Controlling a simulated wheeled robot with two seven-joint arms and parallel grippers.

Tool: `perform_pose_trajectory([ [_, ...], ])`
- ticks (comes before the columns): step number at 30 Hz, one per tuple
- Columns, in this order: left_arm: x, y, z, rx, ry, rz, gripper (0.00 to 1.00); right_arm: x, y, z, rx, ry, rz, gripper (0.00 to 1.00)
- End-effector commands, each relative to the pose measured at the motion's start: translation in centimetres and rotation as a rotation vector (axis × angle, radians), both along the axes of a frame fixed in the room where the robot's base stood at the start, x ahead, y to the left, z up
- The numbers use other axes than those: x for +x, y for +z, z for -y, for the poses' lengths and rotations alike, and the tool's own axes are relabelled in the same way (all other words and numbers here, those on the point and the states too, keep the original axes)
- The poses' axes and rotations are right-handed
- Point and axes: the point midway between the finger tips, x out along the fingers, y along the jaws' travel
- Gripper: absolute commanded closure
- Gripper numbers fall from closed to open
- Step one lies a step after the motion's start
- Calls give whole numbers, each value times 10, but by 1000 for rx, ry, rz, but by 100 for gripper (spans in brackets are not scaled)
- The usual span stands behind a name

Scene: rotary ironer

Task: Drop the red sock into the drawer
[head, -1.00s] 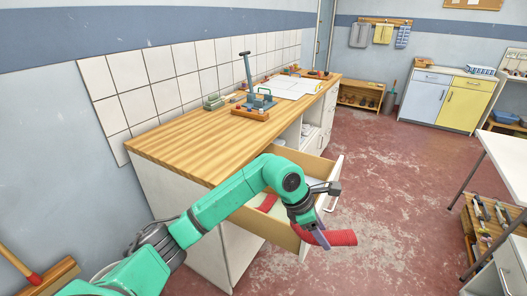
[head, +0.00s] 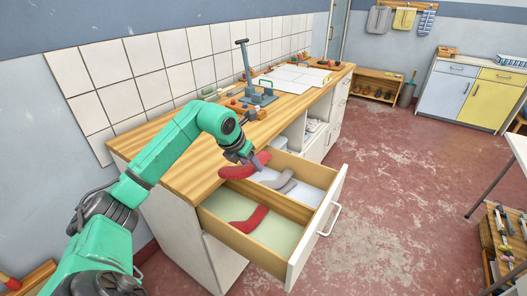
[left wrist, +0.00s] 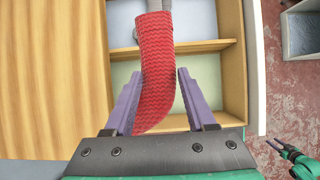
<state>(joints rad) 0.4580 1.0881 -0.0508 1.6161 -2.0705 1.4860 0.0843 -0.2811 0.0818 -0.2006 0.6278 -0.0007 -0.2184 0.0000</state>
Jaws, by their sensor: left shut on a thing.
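My left gripper (head: 240,158) is shut on a red sock (head: 234,172) and holds it above the back edge of the open drawer (head: 322,222). In the left wrist view the same sock (left wrist: 156,62) lies between the two purple fingers, its far end over the far compartment. A second red sock (head: 246,221) lies on the pale green floor of the near compartment. A grey sock (head: 283,182) lies in the far, whitish compartment. A wooden divider (left wrist: 208,46) separates the compartments. My right gripper (left wrist: 284,148) seems to show at lower right, too small to read.
The wooden countertop (head: 190,166) rises behind the drawer, with a blue lever press (head: 258,98) and small items on it. The drawer's white front juts over the red floor (head: 380,200). Open floor lies to the right, with a tool rack (head: 497,240) beyond.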

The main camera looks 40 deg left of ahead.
Motion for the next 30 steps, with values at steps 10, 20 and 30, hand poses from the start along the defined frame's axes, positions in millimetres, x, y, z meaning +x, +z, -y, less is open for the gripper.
perform_pose_trajectory([
  [10, -1, -40, 0, -2, -1, -1, 95, -32, -36, 0, -1, -1, -51, 50],
  [20, -1, -60, 0, 1, -1, 1, 95, -14, -50, -2, 3, -2, -20, 50],
  [30, -1, -59, 0, 0, -1, 0, 9, -17, -49, -2, 2, -3, -24, 50],
])
